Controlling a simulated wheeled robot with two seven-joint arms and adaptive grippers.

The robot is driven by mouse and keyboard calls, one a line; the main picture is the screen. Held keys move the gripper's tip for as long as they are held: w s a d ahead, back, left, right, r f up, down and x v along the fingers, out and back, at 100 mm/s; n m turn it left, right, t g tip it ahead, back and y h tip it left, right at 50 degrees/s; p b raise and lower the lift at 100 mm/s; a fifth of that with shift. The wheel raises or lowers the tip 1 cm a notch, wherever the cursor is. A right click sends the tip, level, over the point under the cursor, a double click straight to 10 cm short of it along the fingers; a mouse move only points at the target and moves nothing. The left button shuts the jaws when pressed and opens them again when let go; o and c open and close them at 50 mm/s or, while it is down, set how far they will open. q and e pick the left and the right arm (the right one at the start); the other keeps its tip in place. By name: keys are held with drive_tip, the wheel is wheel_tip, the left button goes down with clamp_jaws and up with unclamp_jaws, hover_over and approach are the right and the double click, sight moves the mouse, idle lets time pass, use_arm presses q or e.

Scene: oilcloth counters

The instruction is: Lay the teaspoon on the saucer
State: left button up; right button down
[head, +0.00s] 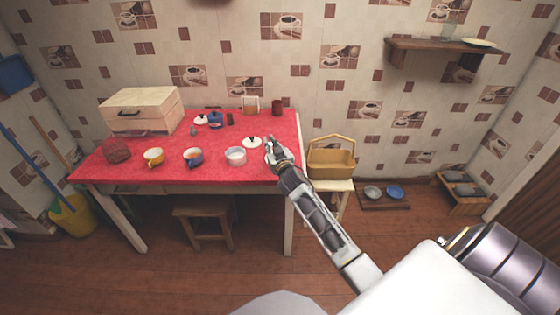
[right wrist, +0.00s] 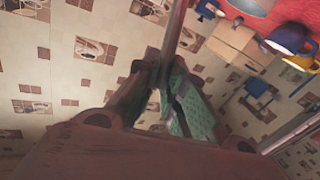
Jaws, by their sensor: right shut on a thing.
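My right gripper (head: 273,150) is over the right end of the red table (head: 225,170). In the right wrist view the right gripper (right wrist: 160,85) is shut on a thin brownish shaft, which looks like the teaspoon (right wrist: 175,30). The shaft sticks out beyond the fingertips; its far end is cut off by the picture edge. In the head view the teaspoon is too small to make out. A small white disc (head: 252,142) with a dark middle lies just left of the gripper, apart from it; whether it is the saucer or a lid, I cannot tell. My left gripper is out of view.
A wooden bread box (head: 142,108) is at the back left. A basket (head: 331,160) stands on a stool to the right. The table's front strip is clear.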

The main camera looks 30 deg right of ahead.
use_arm(q)
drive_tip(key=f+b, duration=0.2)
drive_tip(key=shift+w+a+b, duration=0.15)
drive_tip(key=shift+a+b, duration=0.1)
drive_tip(key=shift+b, duration=0.05)
use_arm(e)
drive_tip(key=w+d+r+m+h, duration=0.1)
drive_tip(key=w+d+r+h, duration=0.1)
drive_tip(key=d, duration=0.4)
drive_tip(key=shift+w+r, duration=0.55)
drive_tip(key=shift+r, duration=0.25)
drive_tip(key=shift+f, duration=0.1)
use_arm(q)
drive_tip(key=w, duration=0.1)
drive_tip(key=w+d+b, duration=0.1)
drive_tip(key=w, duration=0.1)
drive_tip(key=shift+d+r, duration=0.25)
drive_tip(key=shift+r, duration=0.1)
use_arm(e)
wheel_tip(320, 180, down, 6)
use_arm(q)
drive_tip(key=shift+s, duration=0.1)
